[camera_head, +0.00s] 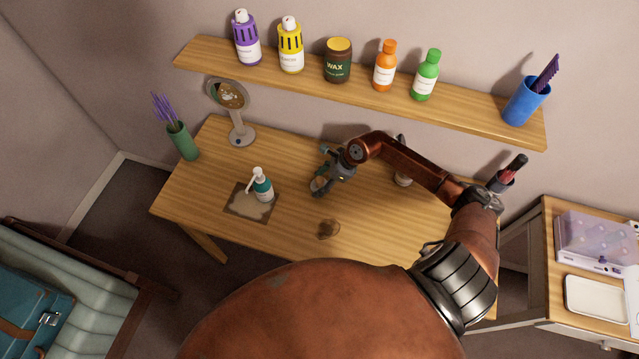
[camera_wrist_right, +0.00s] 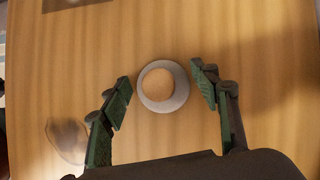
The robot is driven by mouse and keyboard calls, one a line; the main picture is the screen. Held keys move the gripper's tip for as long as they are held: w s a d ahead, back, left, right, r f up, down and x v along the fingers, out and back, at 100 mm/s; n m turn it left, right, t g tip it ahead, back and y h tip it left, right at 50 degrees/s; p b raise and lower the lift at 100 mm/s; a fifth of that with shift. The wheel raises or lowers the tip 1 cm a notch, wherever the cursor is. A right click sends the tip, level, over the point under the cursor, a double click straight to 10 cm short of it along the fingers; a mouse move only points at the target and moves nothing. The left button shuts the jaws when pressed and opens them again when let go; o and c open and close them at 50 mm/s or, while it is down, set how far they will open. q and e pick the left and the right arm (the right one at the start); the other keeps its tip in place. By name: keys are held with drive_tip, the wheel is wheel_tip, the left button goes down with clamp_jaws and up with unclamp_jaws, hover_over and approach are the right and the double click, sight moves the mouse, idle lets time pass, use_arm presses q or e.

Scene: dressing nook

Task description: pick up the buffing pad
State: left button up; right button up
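A small round thing with a grey rim and tan centre, which looks like the buffing pad (camera_wrist_right: 183,94), lies on the wooden table in the right wrist view. In the head view the pad (camera_head: 317,185) is partly hidden by my right gripper (camera_head: 324,176). My right gripper is open, pointing down at it. In the wrist view the two green-padded fingers (camera_wrist_right: 161,88) stand apart, one on each side of the pad, with gaps showing between. My left gripper is not in view.
A teal pump bottle (camera_head: 262,188) stands on a mat (camera_head: 238,203) left of the gripper. A brown smudge (camera_head: 328,229) marks the table (camera_head: 380,230). A round mirror (camera_head: 230,96) and vase (camera_head: 183,141) stand at left. The shelf (camera_head: 215,65) above holds several bottles.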

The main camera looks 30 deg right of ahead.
drive_tip(key=c, duration=0.8)
drive_tip(key=shift+o, duration=0.2)
drive_tip(key=shift+r, duration=0.1)
